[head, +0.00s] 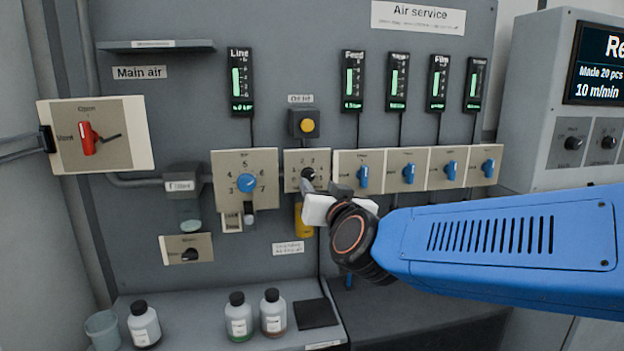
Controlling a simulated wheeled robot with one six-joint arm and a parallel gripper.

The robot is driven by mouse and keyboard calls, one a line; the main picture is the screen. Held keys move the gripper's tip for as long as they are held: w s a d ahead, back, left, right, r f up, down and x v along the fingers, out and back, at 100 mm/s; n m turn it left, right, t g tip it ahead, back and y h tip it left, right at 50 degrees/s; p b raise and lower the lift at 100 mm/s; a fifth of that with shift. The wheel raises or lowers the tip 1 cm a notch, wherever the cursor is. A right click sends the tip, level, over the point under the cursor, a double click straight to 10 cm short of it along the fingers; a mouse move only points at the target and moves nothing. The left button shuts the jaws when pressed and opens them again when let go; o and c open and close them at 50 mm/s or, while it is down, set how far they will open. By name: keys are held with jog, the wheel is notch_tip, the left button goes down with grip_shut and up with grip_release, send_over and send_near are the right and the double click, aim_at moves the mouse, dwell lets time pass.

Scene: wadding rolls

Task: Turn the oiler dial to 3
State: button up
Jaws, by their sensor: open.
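The small black oiler dial (308,174) sits on a pale plate (293,182) in the middle of the grey panel, with small numbers around it. Its exact pointer setting is too small and partly covered to tell. A yellow cup (303,222) hangs below the plate, partly hidden by my gripper. My gripper (308,188) is right at the dial, coming from the lower right, with its fingers at the dial's lower edge. The jaws are open; whether they touch the dial I cannot tell.
A blue regulator dial (246,182) with large numbers is to the left. Several blue valve handles (362,175) line up to the right, close above my arm. A yellow button (306,125) is above the dial. Bottles (238,316) stand on the shelf below.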

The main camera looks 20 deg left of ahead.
aim_at(309, 176)
jog(key=x, duration=0.7)
jog(key=shift+w+a, duration=0.2)
jog(key=c, duration=1)
jog(key=shift+c, duration=0.2)
jog(key=shift+n, duration=0.4)
jog(key=n, duration=0.3)
jog(key=shift+n, duration=2.4)
